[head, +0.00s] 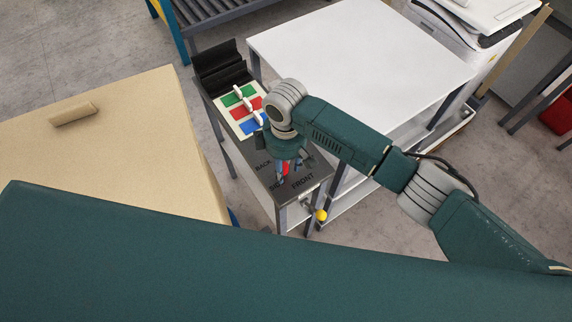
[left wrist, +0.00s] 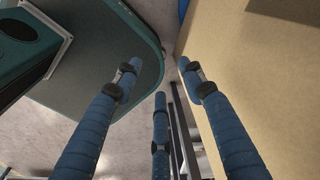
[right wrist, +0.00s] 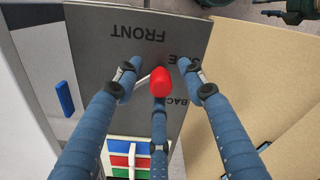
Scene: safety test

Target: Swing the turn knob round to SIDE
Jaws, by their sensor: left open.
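The red knob (right wrist: 160,82) stands on a dark panel (right wrist: 95,25) marked FRONT, SIDE and BACK. A pale bar shows beside it in the right wrist view. In that view the knob is close to the SIDE lettering, which is partly covered by a finger; its exact setting is unclear. My right gripper (right wrist: 159,66) is open above the panel, with its three fingers spread around the knob; contact is not clear. In the head view the gripper (head: 290,165) partly hides the knob (head: 286,170). My left gripper (left wrist: 156,66) is open and empty, apart from the panel.
A board with green, red and blue switch fields (head: 246,108) lies behind the knob on the same stand. A white table (head: 360,50) stands to the right, a cardboard box (head: 110,130) to the left. A yellow ball (head: 321,215) is at the stand's front.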

